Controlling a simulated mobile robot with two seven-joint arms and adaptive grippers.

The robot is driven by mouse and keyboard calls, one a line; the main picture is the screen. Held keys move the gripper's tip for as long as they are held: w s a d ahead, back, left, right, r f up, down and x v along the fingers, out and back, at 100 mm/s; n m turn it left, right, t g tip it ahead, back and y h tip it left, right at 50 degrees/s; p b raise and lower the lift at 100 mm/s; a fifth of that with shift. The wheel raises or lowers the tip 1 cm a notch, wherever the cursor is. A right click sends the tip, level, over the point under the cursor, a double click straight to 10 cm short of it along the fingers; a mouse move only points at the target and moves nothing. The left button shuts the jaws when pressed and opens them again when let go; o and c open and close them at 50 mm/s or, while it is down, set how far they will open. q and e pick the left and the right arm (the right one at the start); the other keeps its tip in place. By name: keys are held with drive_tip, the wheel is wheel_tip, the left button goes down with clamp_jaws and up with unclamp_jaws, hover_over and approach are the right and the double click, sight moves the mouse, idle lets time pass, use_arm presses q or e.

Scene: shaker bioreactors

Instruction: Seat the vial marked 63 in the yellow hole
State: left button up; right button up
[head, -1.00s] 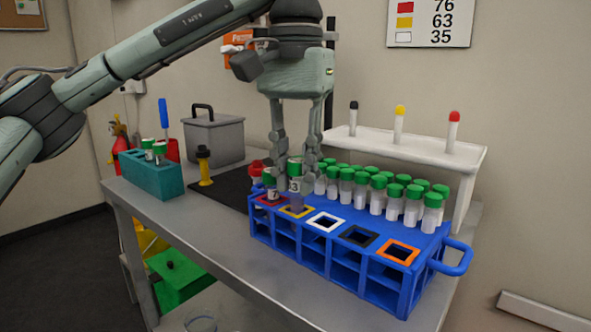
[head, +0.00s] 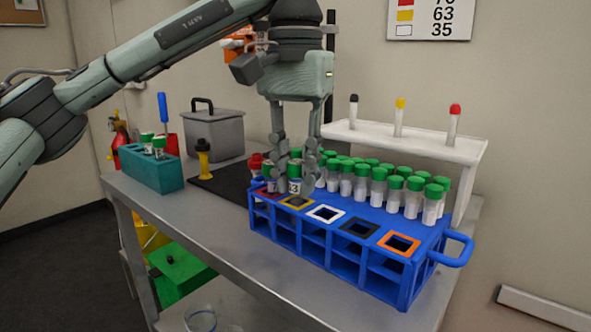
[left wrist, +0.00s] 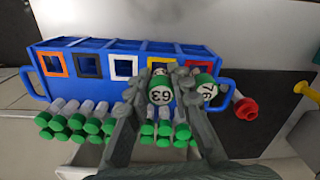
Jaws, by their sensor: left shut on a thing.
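The vial marked 63 (head: 294,179) has a green cap and a white label. My left gripper (head: 295,187) is shut on it and holds it upright over the yellow-framed hole (head: 297,203) of the blue rack (head: 345,262). Its lower end is at the hole; I cannot tell how far it is in. The left wrist view shows the cap of vial 63 (left wrist: 160,95) between the fingers (left wrist: 160,88), covering most of the yellow frame. The vial marked 76 (left wrist: 205,88) stands beside it at the red-framed hole. My right gripper is not in view.
White, black and orange holes (head: 399,243) are empty. A white stand (head: 420,145) with three colour-capped tubes is behind. A teal rack (head: 150,172) and grey box (head: 214,135) stand left. A sign (head: 430,18) lists numbers by colour.

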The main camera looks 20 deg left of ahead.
use_arm(q)
drive_tip(key=shift+f+b, duration=0.3)
drive_tip(key=shift+f, duration=0.3)
idle(0.7)
drive_tip(key=o, duration=0.9)
drive_tip(key=shift+o, duration=0.2)
wheel_tip(320, 180, up, 12)
drive_tip(key=shift+r, duration=0.1)
